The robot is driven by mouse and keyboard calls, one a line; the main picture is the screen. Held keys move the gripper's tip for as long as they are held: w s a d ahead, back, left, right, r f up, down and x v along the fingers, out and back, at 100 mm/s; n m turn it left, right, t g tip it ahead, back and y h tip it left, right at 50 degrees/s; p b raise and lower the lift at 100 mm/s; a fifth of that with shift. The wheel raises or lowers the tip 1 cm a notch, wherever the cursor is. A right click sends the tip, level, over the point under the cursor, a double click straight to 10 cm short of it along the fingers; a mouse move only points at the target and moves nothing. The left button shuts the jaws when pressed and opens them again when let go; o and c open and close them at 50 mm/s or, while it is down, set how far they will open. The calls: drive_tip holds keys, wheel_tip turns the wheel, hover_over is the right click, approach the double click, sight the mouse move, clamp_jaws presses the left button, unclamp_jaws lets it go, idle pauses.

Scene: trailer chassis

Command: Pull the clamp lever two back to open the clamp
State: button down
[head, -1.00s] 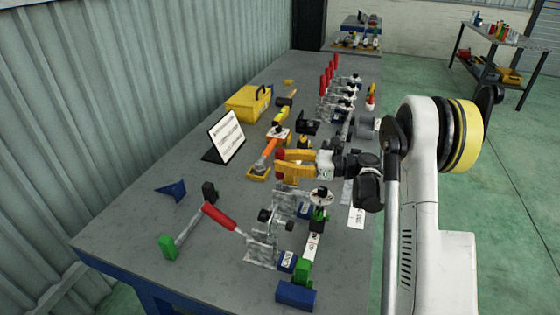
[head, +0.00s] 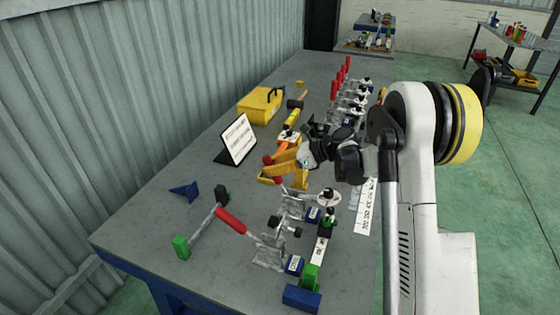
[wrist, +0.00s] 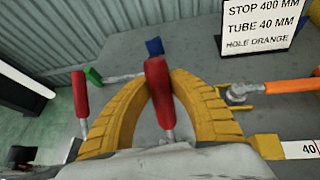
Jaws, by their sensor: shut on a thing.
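My gripper (head: 272,172) has yellow fingers shut on the red handle of clamp lever two (wrist: 158,88). In the wrist view the handle stands between the fingertips (wrist: 160,75), with its metal stem below. In the head view only small red parts of this handle (head: 267,160) show beside the fingers, and it appears to lean left. The metal clamp body (head: 292,206) is below my gripper. A nearer clamp's red lever (head: 231,221) lies back to the left; its handle also shows left of the fingers in the wrist view (wrist: 80,95).
A sign (head: 239,139), a yellow toolbox (head: 260,105) and an orange-handled tool (head: 287,146) are beyond my gripper. Several clamps with upright red levers (head: 340,83) stand farther along the bench. A green block (head: 181,247) and a blue wedge (head: 185,191) are left on the bench.

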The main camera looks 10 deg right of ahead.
drive_tip(key=w+a+f+g+h+p, duration=0.1)
drive_tip(key=w+a+f+g+h, duration=0.1)
drive_tip(key=w+a+f+h, duration=0.1)
drive_tip(key=shift+a+f+m+g+h+p, duration=0.35)
drive_tip(key=shift+a+f+h, duration=0.25)
drive_tip(key=shift+f+h, duration=0.25)
drive_tip(key=c, duration=1.2)
unclamp_jaws()
drive_tip(key=v, duration=1.2)
drive_tip(key=shift+r, duration=0.1)
